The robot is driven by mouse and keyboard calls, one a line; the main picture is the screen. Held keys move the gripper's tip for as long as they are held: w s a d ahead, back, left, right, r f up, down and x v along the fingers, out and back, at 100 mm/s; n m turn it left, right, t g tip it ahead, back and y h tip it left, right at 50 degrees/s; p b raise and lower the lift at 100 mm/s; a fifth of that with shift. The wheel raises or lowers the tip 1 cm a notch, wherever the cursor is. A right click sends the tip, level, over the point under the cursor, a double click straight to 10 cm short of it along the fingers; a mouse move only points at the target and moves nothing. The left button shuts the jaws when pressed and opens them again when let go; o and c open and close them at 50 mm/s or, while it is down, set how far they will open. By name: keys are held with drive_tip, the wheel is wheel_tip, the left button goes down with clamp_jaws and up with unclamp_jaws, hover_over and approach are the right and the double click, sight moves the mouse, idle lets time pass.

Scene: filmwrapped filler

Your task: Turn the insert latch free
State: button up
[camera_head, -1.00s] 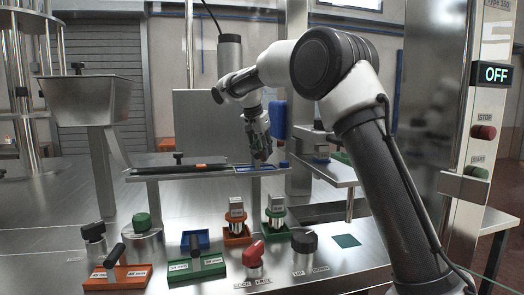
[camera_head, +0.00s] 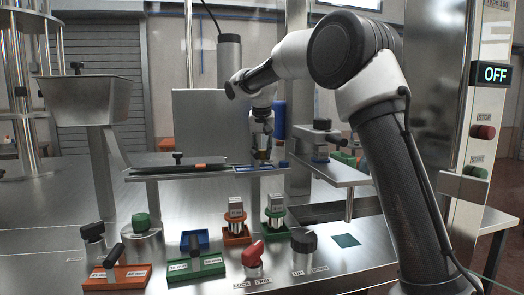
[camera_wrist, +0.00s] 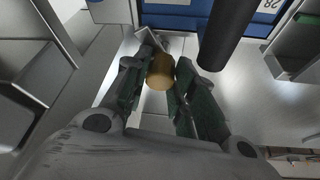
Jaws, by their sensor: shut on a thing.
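My gripper (camera_head: 262,148) is over the blue insert (camera_head: 258,168) on the metal rail. In the wrist view, my gripper (camera_wrist: 158,88) has its two green-padded fingers closed on a short brass-coloured cylinder (camera_wrist: 160,72). The cylinder also shows below the fingers in the head view (camera_head: 263,155). I cannot tell whether this cylinder is the latch. A blue plate with a white label (camera_wrist: 190,20) lies just beyond it in the wrist view. A red knob (camera_head: 253,250) marked LOCK and FREE stands at the front of the bench, away from my gripper.
A dark vertical post (camera_wrist: 228,32) stands close to the right of the fingers. Orange (camera_head: 118,277) and green (camera_head: 198,267) trays hold handled parts in front. A black knob (camera_head: 304,241) stands beside the red one. The sign (camera_head: 495,74) reads OFF.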

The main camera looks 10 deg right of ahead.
idle(0.4)
drive_tip(key=o, duration=1)
drive_tip(key=shift+o, duration=0.2)
drive_tip(key=shift+r, duration=0.15)
drive_tip(key=v, duration=1.1)
drive_tip(key=shift+s+r, duration=0.3)
